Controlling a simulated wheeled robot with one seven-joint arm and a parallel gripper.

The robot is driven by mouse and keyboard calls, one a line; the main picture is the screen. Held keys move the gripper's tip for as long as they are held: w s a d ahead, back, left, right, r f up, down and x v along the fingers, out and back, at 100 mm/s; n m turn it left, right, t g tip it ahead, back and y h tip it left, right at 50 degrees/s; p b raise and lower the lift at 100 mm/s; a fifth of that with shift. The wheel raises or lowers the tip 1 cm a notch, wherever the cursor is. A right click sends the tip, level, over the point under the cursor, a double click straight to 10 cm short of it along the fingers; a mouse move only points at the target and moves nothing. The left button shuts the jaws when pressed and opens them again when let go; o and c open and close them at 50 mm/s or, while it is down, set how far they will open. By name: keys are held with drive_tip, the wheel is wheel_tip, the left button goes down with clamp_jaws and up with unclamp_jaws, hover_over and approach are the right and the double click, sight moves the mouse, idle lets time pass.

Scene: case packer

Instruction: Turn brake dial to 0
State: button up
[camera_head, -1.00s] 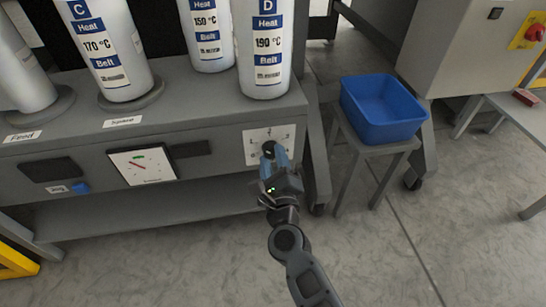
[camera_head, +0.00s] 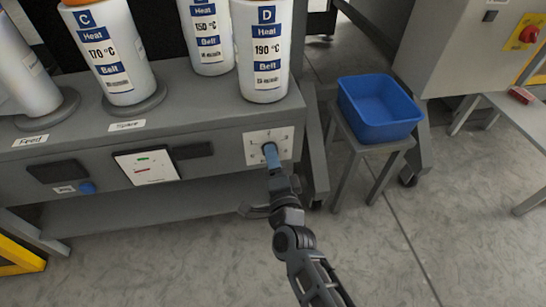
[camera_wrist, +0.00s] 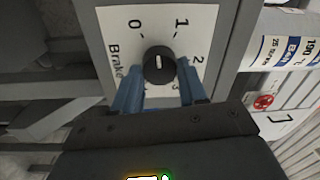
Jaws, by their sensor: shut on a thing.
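The brake dial (camera_wrist: 158,66) is a round black knob with a white pointer line on a white plate (camera_wrist: 112,20) marked Brake, 0, 1, 2 and 3. In the wrist view the pointer line stands almost upright, between the 0 and the 1. My gripper (camera_wrist: 160,72) has its two blue fingers on either side of the dial, shut on it. In the head view my gripper (camera_head: 271,155) is at the plate (camera_head: 284,137) on the front of the grey bench, and its fingers hide most of the dial.
Labelled white cylinders (camera_head: 264,60) stand on the bench top (camera_head: 205,108). A gauge panel (camera_head: 147,168) and a blue button (camera_head: 87,188) are on its front, left of the dial. A blue bin (camera_head: 380,110) sits on a stand at the right. The floor in front is clear.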

drive_tip(key=n+p, duration=0.1)
drive_tip(key=n, duration=0.4)
drive_tip(key=shift+y+p, duration=0.3)
idle(0.4)
drive_tip(key=o, duration=1)
drive_tip(key=shift+o, duration=0.2)
drive_tip(key=p+v, duration=0.1)
drive_tip(key=v, duration=0.6)
drive_tip(key=shift+s+p, duration=0.35)
drive_tip(key=shift+s, duration=0.05)
drive_tip(key=shift+d, duration=0.1)
